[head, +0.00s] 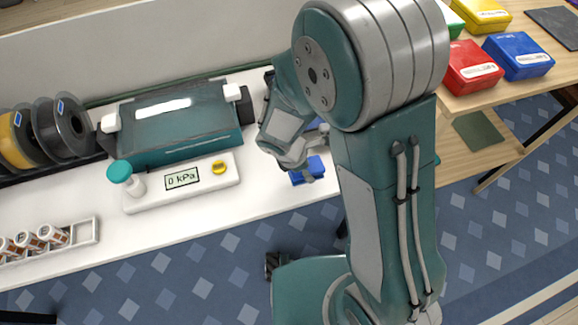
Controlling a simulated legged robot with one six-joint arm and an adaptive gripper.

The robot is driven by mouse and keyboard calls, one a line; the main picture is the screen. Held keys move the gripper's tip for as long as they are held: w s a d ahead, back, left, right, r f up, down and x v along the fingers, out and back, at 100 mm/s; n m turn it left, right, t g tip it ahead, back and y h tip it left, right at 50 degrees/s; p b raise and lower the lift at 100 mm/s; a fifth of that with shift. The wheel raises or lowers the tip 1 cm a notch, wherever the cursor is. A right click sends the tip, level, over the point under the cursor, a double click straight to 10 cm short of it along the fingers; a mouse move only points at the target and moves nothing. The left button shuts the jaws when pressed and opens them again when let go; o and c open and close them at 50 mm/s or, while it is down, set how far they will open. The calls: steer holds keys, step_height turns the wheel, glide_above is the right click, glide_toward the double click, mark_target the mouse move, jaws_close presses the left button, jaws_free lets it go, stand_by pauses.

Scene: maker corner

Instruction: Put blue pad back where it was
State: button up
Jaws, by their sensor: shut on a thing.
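The blue pad (298,178) is a small blue block near the front right edge of the white bench. My gripper (308,168) points down and is shut on it, with a grey finger across its near face. My arm hides much of the gripper and the area to its right. I cannot tell whether the pad touches the bench top or is held just above it. Another bit of blue (317,123) shows behind my gripper, mostly hidden.
Spools (62,130) and a rack of small jars (88,231) are further left. Red (470,68) and blue (518,55) boxes sit on a wooden table at right.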

mark_target(301, 175)
steer(key=shift+w+d+f, duration=0.1)
steer(key=shift+w+f, duration=0.25)
steer(key=shift+f, duration=0.3)
steer(key=shift+w+a+f, duration=0.1)
steer(key=shift+a+f, duration=0.15)
steer(key=shift+f, duration=0.35)
steer(key=shift+w+a+f, duration=0.1)
steer(key=shift+a+f, duration=0.15)
steer(key=shift+f, duration=0.3)
steer(key=shift+s+a+f, duration=0.15)
steer(key=shift+a+f, duration=0.05)
steer(key=shift+f, duration=0.3)
steer(key=shift+d, duration=0.15)
steer(key=o, duration=0.8)
steer(key=shift+d, duration=0.1)
steer(key=shift+o, duration=1.1)
